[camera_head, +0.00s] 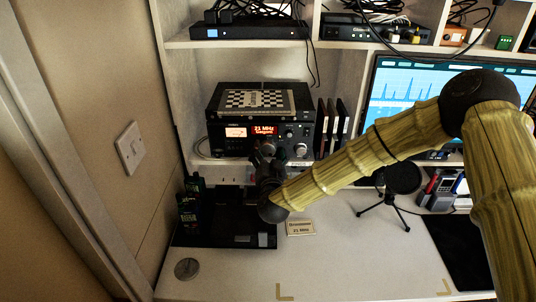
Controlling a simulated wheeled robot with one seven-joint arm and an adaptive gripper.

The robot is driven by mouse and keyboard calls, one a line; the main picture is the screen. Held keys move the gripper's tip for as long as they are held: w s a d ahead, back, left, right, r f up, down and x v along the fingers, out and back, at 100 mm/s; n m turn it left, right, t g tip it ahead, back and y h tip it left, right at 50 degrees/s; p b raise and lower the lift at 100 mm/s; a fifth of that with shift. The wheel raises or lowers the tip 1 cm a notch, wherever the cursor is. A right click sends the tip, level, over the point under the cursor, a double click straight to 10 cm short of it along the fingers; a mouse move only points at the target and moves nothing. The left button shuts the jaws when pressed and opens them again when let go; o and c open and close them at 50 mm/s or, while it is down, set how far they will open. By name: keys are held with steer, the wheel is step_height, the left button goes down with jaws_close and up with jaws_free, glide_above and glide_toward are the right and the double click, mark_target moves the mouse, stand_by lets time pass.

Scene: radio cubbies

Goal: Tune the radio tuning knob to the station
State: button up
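The radio (218,144) is a black box in a shelf cubby, left of centre. Its front has a lit orange display (265,131) reading "21 MHz" with smaller text below, a small lit meter (236,132) at left, and small knobs (289,134) at right. My gripper (268,154) is dark and reaches up to the lower middle of the radio's front. It covers that part, so the tuning knob is mostly hidden. I cannot tell whether the fingers touch or grip it. A card (300,227) on the desk also reads "21 MHz" under a name.
A patterned board (258,99) lies on the radio. Dark upright books (331,125) stand right of it. A black tray (212,232) with handheld radios (188,215) is below. A small tripod microphone (390,195) and monitor (408,90) are at right. The front desk is mostly clear.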

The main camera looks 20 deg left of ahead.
steer(key=shift+s, duration=0.1)
steer(key=v, duration=1.2)
steer(key=shift+a, duration=0.15)
stand_by(6.5)
